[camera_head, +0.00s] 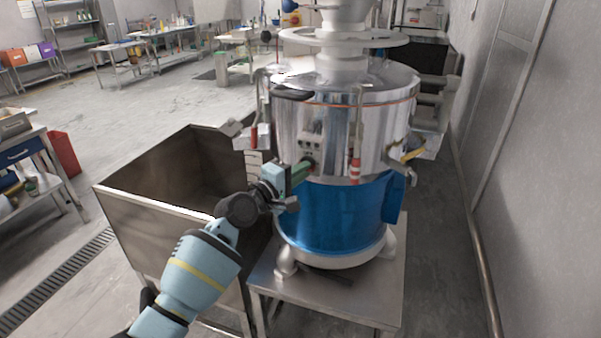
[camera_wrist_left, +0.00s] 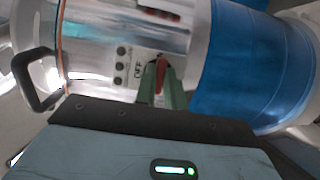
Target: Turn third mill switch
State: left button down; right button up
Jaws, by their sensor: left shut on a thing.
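The mill (camera_head: 345,130) is a large steel drum with a blue lower part (camera_head: 340,215). A small switch panel (camera_head: 312,145) sits on its front. In the left wrist view the panel (camera_wrist_left: 137,68) has several dark round knobs and the word OFF. A red switch (camera_wrist_left: 160,75) shows there between my green fingers. My left gripper (camera_head: 305,167) reaches the panel's lower edge from the left. In the left wrist view its fingers (camera_wrist_left: 163,88) are shut on the red switch. My right gripper is not in view.
A steel bin (camera_head: 150,200) stands left of the mill. The mill stands on a low metal table (camera_head: 335,295). A wall (camera_head: 530,180) with a pipe is at the right. A dark handle (camera_wrist_left: 35,80) sticks out from the drum. Open floor lies at the far left.

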pick_arm(q)
jog(key=c, duration=1.5)
grip_release()
jog(key=shift+s+a, duration=0.1)
jog(key=v, duration=0.7)
jog(key=shift+s+a, duration=0.15)
jog(key=shift+a, duration=0.05)
